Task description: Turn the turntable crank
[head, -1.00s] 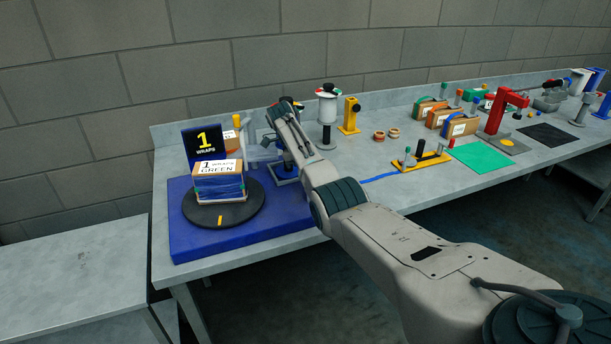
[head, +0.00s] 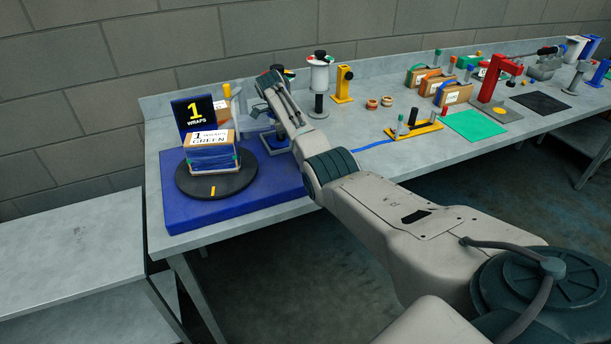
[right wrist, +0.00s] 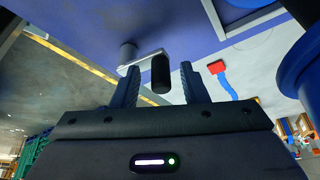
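A black round turntable (head: 187,184) with a yellow mark sits on a blue base (head: 262,204) at the left end of the bench. A blue-wrapped box (head: 211,158) labelled "1 wraps GREEN" stands on it. In the right wrist view, the crank has a pale arm (right wrist: 146,61) running from a grey post to a dark upright-looking handle (right wrist: 160,75). My right gripper (right wrist: 160,68) is open, with the handle between its fingers and gaps visible on both sides. In the head view, my right arm hides most of the crank. My left gripper is out of view.
A black "1 WRAPS" sign (head: 194,113) stands behind the box. A white-and-dark stand (head: 319,84) and a yellow block (head: 343,84) stand right of my wrist. A yellow fixture (head: 414,130) and green mat (head: 474,125) lie farther right. A lower side table (head: 70,235) stands left.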

